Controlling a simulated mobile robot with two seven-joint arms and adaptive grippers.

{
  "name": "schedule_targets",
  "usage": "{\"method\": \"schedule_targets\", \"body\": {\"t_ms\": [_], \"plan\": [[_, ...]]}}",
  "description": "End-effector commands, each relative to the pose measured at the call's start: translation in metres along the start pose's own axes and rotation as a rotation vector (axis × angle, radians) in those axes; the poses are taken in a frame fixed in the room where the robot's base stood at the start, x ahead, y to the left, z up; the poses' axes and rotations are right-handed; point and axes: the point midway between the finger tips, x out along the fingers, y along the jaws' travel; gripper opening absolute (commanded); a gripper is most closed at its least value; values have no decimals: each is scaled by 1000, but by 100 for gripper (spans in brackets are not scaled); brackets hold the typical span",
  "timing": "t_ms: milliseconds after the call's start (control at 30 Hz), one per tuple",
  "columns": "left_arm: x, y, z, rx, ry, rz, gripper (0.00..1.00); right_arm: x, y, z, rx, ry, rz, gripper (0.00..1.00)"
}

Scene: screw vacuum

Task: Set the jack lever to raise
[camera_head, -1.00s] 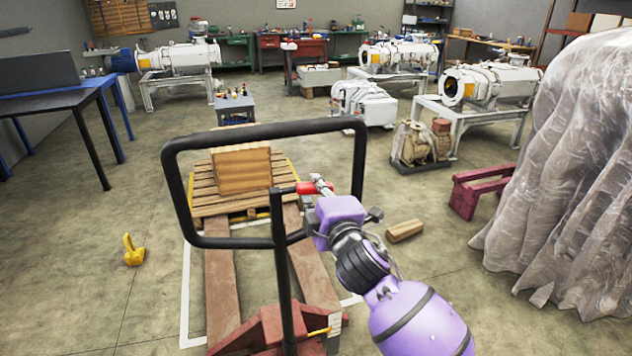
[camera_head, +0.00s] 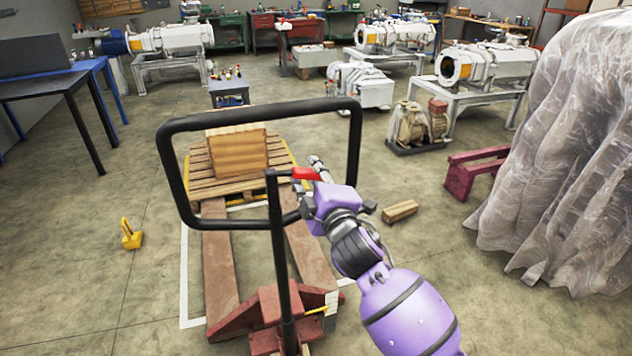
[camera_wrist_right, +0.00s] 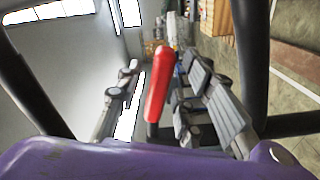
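The pallet jack's red lever (camera_head: 306,174) sticks out at the right of the top of the dark upright handle post (camera_head: 282,260), inside the black loop handle (camera_head: 262,127). My right gripper (camera_head: 317,171) is at the lever, coming from the lower right. In the right wrist view the red lever (camera_wrist_right: 161,85) stands between the two grey fingers of the gripper (camera_wrist_right: 160,78). Gaps show on both sides of the lever, so the fingers are open around it. Contact cannot be told. My left gripper is in neither view.
The jack's forks (camera_head: 220,262) reach toward a wooden pallet (camera_head: 205,188) with a wooden box (camera_head: 237,153) on it. A wood block (camera_head: 400,210) and a yellow object (camera_head: 131,236) lie on the floor. A plastic-covered bulk (camera_head: 560,160) stands at the right.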

Motion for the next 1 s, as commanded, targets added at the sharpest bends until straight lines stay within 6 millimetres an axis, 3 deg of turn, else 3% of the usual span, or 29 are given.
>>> {"method": "schedule_targets", "body": {"t_ms": [600, 1000], "plan": [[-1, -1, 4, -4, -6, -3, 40, -108, -1, 0, 1, 0, -2, 34], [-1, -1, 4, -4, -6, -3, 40, -118, -1, 0, 1, 0, -1, 34]]}}
